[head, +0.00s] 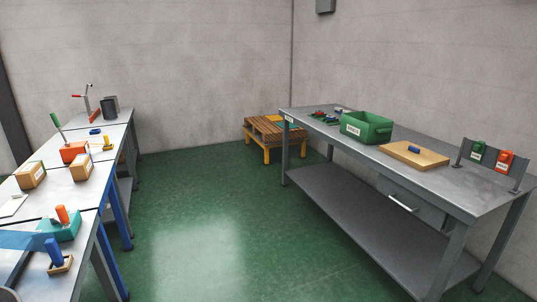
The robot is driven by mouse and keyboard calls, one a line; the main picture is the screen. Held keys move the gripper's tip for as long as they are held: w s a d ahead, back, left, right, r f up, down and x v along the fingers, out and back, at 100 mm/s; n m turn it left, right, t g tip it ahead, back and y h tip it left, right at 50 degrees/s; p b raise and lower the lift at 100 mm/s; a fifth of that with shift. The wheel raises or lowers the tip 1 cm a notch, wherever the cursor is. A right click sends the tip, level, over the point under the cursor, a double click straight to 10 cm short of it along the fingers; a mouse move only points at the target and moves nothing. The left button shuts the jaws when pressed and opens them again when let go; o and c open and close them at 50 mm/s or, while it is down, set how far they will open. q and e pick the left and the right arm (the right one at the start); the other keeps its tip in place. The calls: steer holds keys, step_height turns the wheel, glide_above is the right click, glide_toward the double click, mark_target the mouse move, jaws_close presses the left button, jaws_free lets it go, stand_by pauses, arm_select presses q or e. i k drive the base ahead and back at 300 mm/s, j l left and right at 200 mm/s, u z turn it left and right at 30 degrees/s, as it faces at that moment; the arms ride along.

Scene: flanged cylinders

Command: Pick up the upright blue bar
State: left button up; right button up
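An upright blue bar (54,253) stands at the lower left, on the near end of the left-hand workbench. Its foot is in or on a small wooden base (66,265); I cannot tell which. Just behind it is a teal block (70,229) with an upright orange cylinder (62,214). Neither of my grippers shows in the head view.
The left workbenches (88,189) also hold wooden boxes (31,175), an orange block (74,152) and a green-handled lever (57,124). A grey bench (465,184) with a green bin (366,127) stands right. The green floor (220,220) between is clear. A pallet table (268,129) stands behind.

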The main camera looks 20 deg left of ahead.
mark_target(53, 249)
steer(key=i+j+u, duration=0.1)
steer(key=i+u, duration=0.15)
steer(key=u, duration=0.2)
steer(key=i+u, duration=0.25)
steer(key=u, duration=0.2)
steer(key=i+u, duration=0.25)
steer(key=u, duration=0.15)
